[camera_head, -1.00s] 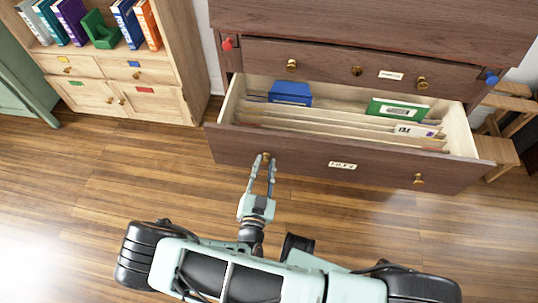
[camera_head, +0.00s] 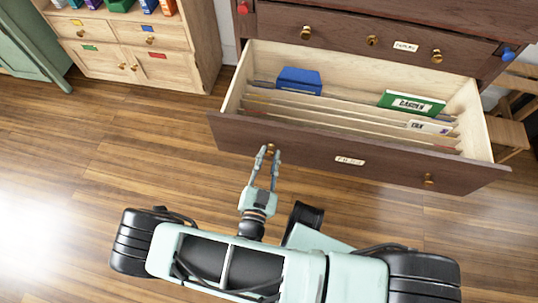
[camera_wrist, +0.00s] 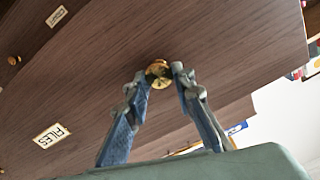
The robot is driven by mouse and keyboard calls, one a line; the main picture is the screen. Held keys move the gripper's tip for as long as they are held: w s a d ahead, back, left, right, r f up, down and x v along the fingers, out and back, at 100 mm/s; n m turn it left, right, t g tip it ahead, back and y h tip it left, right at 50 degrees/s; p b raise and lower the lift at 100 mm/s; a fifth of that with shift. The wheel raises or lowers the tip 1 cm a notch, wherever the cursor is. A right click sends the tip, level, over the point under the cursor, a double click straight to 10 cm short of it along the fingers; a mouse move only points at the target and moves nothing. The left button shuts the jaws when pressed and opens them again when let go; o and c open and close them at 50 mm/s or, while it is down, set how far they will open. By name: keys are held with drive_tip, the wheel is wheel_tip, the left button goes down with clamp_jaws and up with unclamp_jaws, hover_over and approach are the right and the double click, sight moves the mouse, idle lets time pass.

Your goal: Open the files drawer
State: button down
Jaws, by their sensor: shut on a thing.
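The files drawer (camera_head: 300,154) is the dark wood lower drawer and stands pulled out, with its inside in view. Its front has a label (camera_head: 349,160), which reads FILES in the wrist view (camera_wrist: 52,136). It has a left brass knob (camera_head: 270,149) and a right brass knob (camera_head: 429,179). My gripper (camera_head: 267,150) is shut on the left knob, with a finger on each side of it, as the wrist view shows (camera_wrist: 159,73). Inside the drawer are several upright folders (camera_head: 345,118), a blue box (camera_head: 299,80) and a green box or book (camera_head: 411,102).
Above is a shut drawer (camera_head: 370,38) with brass knobs. A red knob (camera_head: 243,7) and a blue knob (camera_head: 507,53) sit at its sides. A light wood cabinet (camera_head: 130,48) stands at the left. A wooden stool (camera_head: 512,135) stands at the right. Bare wood floor (camera_head: 80,160) lies in front.

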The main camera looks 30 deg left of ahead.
sight(272, 127)
drive_tip(key=c, duration=1.6)
unclamp_jaws()
wheel_tip(272, 127, up, 10)
